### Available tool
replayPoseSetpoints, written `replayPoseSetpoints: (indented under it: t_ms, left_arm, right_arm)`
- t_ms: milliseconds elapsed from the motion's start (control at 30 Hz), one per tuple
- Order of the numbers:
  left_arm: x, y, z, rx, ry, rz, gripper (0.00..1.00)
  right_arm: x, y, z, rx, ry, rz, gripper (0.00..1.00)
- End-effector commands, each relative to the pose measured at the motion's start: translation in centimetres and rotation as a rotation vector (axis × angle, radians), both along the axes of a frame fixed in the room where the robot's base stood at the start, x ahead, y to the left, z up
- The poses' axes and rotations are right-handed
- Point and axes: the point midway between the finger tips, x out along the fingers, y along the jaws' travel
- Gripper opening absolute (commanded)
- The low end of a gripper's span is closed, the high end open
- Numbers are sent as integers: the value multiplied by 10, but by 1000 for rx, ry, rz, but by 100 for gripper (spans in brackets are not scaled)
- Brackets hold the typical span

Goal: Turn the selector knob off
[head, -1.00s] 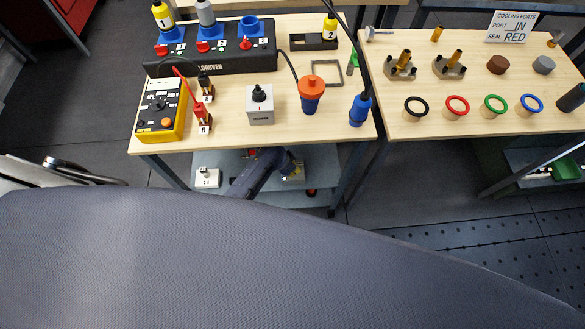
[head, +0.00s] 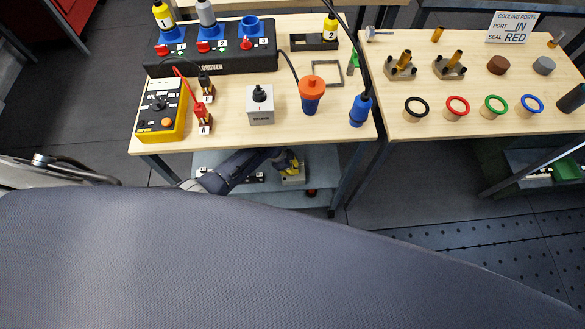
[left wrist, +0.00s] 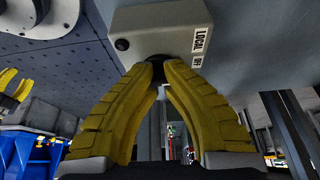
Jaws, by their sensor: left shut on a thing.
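A pale box (left wrist: 160,30) with the labels LOCAL and OFF fills the top middle of the left wrist view. A small dark knob (left wrist: 158,70) sticks out of its near face, mostly hidden between the fingertips. My left gripper (left wrist: 160,66) is shut on this knob, with its two yellow fingers meeting around it beside the labels. Which way the knob points is hidden. In the head view my left gripper (head: 287,163) is under the front edge of the left table, at the pale box (head: 294,179) on the lower shelf.
The left table (head: 235,134) overhangs my left forearm. It carries a yellow meter (head: 160,110), a grey box with a black knob (head: 260,105), an orange-capped blue part (head: 311,95) and a black driver unit (head: 210,62). A table leg (head: 353,175) stands right of the gripper.

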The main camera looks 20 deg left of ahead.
Motion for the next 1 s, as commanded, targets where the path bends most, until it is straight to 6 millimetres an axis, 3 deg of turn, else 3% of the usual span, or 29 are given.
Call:
replayPoseSetpoints:
  t_ms: [367, 400, 800, 1000]
  left_arm:
    - [2, -4, 2, -7, -4, -5, 0]
    - [2, -4, 2, -7, -5, -5, 10]
    - [1, -2, 1, -4, -2, -4, 56]
    - [1, -1, 1, -3, -1, -4, 56]
  right_arm:
    - [0, 0, 0, 0, 0, 0, 44]
    - [0, 0, 0, 0, 0, 0, 44]
    - [0, 0, 0, 0, 0, 0, 44]
    - [0, 0, 0, 0, 0, 1, 44]
